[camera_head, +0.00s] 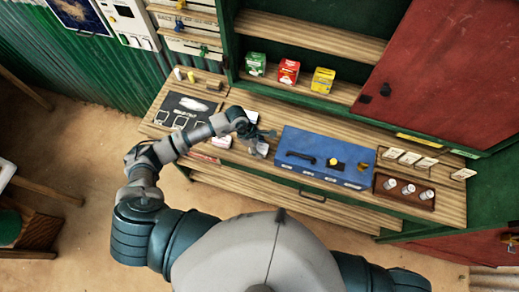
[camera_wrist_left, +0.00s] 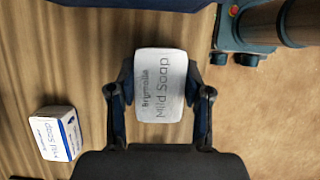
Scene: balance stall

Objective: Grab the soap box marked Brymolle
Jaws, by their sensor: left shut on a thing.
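My left gripper (camera_head: 264,137) is over the counter, left of the blue scale box. In the left wrist view the gripper (camera_wrist_left: 160,92) is shut on a white soap box (camera_wrist_left: 160,65), its fingers on both sides. The label reads Brymolle, Mild Soap, in grey letters. In the head view this held box (camera_head: 262,149) shows small and pale below the fingers. How far it is above the counter I cannot tell. A second Mild Soap box (camera_wrist_left: 58,132), white with a blue side, lies apart at the left; its small brand word is hard to read. My right gripper is out of view.
The blue box (camera_head: 300,142) with a dark handle stands right of the gripper. A brown tray (camera_head: 425,205) with several metal weights is farther right. A small pink and white box (camera_head: 221,142) lies left of the gripper. Green, red and yellow boxes (camera_head: 322,80) stand on the shelf behind.

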